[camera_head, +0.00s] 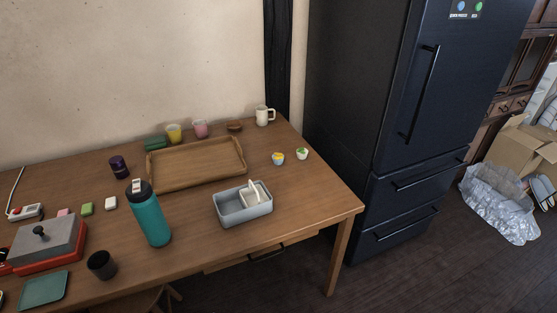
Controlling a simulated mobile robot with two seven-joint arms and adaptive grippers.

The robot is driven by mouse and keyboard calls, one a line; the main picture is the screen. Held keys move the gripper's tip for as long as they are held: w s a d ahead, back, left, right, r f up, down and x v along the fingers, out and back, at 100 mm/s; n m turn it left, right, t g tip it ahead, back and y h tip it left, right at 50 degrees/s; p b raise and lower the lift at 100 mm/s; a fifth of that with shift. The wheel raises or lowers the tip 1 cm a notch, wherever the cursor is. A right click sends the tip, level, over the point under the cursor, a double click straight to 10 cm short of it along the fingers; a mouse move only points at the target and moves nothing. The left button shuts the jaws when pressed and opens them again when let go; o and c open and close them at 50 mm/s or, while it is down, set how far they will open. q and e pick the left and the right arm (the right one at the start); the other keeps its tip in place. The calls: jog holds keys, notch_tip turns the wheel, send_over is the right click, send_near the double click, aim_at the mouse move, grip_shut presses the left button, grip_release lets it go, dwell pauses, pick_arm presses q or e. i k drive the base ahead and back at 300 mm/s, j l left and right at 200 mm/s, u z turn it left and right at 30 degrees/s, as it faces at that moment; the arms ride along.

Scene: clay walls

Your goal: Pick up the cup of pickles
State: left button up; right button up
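A small white cup with green contents (302,154), which may be the cup of pickles, stands on the right part of the wooden table (315,190). Close to its left is another small cup, blue and white with yellow contents (278,159). The contents of both are too small to make out surely. Both cups stand upright, apart from each other. Neither of my grippers shows in the head view.
A wooden tray (196,179), a grey bin (243,217), a teal bottle (152,222) and a white mug (264,116) stand on the table. A dark fridge (350,90) rises beyond its right end. Bare tabletop lies right of the cups.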

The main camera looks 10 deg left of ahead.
aim_at(277, 158)
jog(key=i+l+u, duration=0.1)
jog(key=l, duration=0.25)
jog(key=i+l+u, duration=0.1)
jog(key=i+l, duration=0.25)
jog(key=l, duration=0.3)
jog(key=i+l+u, duration=0.15)
jog(key=l, duration=0.25)
jog(key=i+l+u, duration=0.1)
jog(key=l, duration=0.25)
jog(key=i+l+u, duration=0.1)
jog(key=l, duration=0.25)
jog(key=i, duration=0.05)
